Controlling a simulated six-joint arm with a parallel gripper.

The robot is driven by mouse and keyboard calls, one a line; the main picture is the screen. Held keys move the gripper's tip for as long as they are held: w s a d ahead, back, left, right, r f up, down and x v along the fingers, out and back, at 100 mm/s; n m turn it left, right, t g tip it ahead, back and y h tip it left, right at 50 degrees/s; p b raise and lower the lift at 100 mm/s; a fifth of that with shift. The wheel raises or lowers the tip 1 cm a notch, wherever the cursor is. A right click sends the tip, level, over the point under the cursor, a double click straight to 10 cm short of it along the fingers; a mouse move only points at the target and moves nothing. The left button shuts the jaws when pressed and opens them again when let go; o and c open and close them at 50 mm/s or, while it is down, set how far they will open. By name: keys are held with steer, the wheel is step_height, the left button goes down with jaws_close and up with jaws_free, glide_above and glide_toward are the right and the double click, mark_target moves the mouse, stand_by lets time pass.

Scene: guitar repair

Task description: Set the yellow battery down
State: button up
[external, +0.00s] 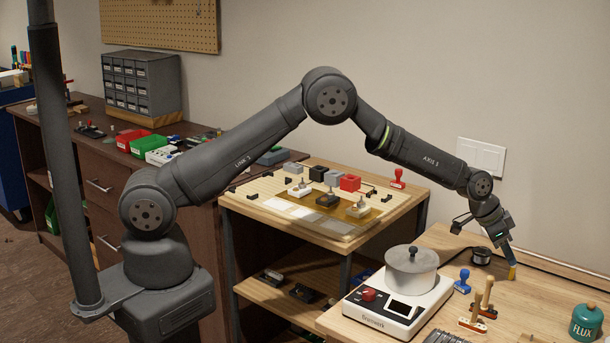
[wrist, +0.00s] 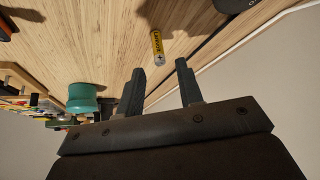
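The yellow battery (external: 512,272) stands on the wooden bench at the right, just below my gripper (external: 510,260), and looks upright. In the wrist view the battery (wrist: 157,44) lies just beyond the fingertips, in line with the gap between them, with dark lettering on its side. My gripper (wrist: 160,65) is open there, with clear space between its two fingers and nothing held. In the external view the fingertips are too small to tell whether they touch the battery.
A black spool (external: 482,256) and a blue stamp (external: 462,281) are left of the battery. A hotplate (external: 390,311) with a metal pot (external: 411,270) stands farther left. A green flux jar (external: 586,322) is at the front right. Bench around the battery is mostly clear.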

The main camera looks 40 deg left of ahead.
steer(key=v, duration=0.9)
steer(key=x, duration=1.2)
steer(key=shift+f, duration=0.1)
step_height(320, 180, up, 3)
steer(key=shift+f, duration=0.2)
steer(key=shift+r, duration=0.4)
